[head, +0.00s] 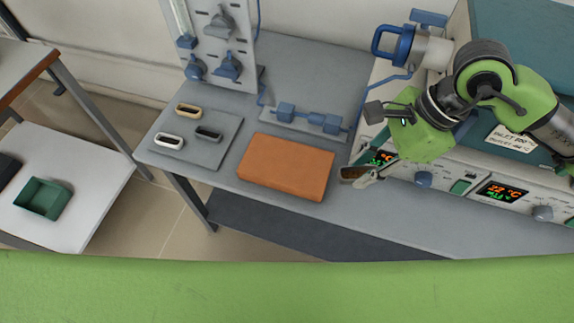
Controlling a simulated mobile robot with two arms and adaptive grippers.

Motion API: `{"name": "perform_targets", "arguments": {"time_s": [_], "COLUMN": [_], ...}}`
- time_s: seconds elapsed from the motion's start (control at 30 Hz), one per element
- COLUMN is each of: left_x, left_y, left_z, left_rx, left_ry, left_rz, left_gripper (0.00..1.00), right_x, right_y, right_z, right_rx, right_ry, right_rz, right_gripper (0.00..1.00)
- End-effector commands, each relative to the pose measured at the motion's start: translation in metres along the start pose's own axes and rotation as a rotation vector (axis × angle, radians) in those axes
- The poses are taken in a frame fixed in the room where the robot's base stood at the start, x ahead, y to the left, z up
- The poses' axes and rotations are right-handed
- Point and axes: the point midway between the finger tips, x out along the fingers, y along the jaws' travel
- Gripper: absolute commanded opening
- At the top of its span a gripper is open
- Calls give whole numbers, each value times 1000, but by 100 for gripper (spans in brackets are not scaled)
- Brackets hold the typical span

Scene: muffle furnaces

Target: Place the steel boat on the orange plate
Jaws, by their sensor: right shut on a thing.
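The orange plate (287,167) is a flat rectangular block lying on the grey bench, with nothing on its top. My right gripper (361,174) is just right of the plate, low in front of the furnace. It is shut on a small boat, seemingly the steel boat (352,173), which looks brownish with a pale edge here. The boat is close to the plate's right edge but not over it. The fingers partly hide it. My left gripper is not in view.
A grey mat (222,150) left of the plate bears a tan boat (189,111), a white boat (169,141) and a dark grey boat (208,133). Blue fittings (308,119) stand behind the plate. The furnace (455,180) is at right. A side table with a green tray (43,199) is at left.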

Motion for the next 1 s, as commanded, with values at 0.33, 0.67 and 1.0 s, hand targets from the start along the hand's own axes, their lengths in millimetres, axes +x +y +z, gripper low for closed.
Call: {"name": "perform_targets", "arguments": {"time_s": [0.33, 0.67, 1.0], "left_x": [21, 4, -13], "left_y": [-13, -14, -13], "left_z": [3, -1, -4], "left_rx": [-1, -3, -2], "left_ry": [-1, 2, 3], "left_rz": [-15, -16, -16], "left_gripper": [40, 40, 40], "right_x": [-7, 22, 89], "right_y": [3, -34, -85], "right_z": [14, 41, 60], "right_rx": [322, 355, 358], "right_ry": [3, 1, 4], "right_rz": [-136, -141, -142], "right_gripper": [0, 0, 0]}}
